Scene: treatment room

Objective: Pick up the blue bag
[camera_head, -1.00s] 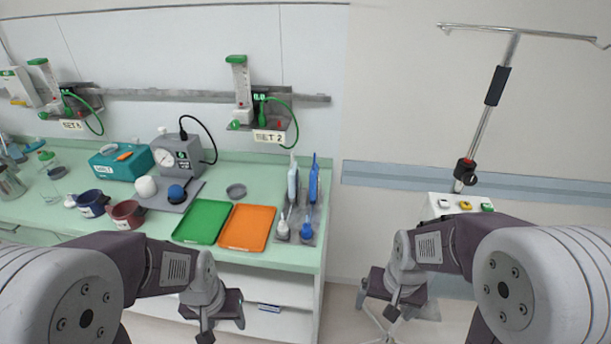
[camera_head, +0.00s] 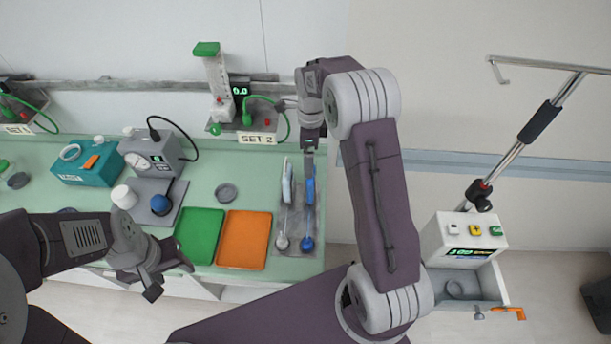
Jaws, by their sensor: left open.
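A narrow blue item (camera_head: 310,191), which looks like the blue bag, stands on the grey tray (camera_head: 286,215) at the right end of the green counter. A paler blue-white item (camera_head: 288,182) stands just left of it. My right gripper (camera_head: 309,146) points down directly above the blue item in the picture, covering its top. I cannot tell whether they touch or whether its jaws are open.
A green tray (camera_head: 199,236) and an orange tray (camera_head: 244,240) lie left of the grey tray. A gauge unit (camera_head: 152,158) and a teal box (camera_head: 88,163) stand further left. An IV pole (camera_head: 540,121) and white cart (camera_head: 458,237) stand at right.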

